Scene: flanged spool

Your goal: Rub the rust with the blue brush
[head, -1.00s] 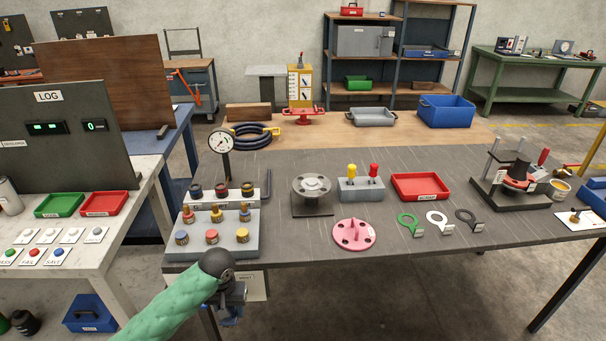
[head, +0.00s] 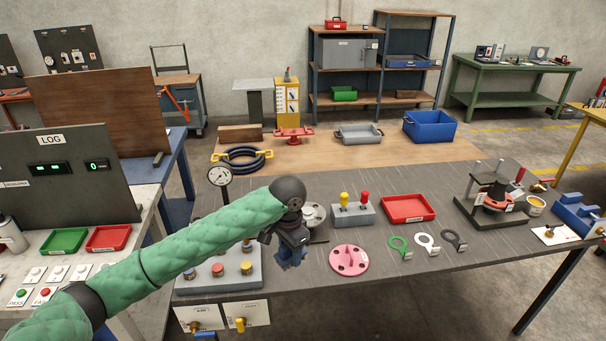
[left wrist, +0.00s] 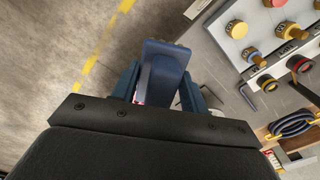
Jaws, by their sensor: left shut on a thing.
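My left gripper (head: 291,250) hangs over the front part of the grey table, between the block of knobs and the pink flange. It is shut on the blue brush (left wrist: 166,68), which shows between the fingers in the left wrist view; in the head view only a small blue part shows under the gripper. The grey flanged spool (head: 315,214) stands just behind the gripper, partly hidden by it. I cannot make out rust on the spool's visible part. My right gripper is not in view.
A grey block of knobs (head: 220,272) is under my left arm. A dial gauge (head: 220,176), a red tray (head: 407,208) and several ring gauges (head: 426,243) stand around.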

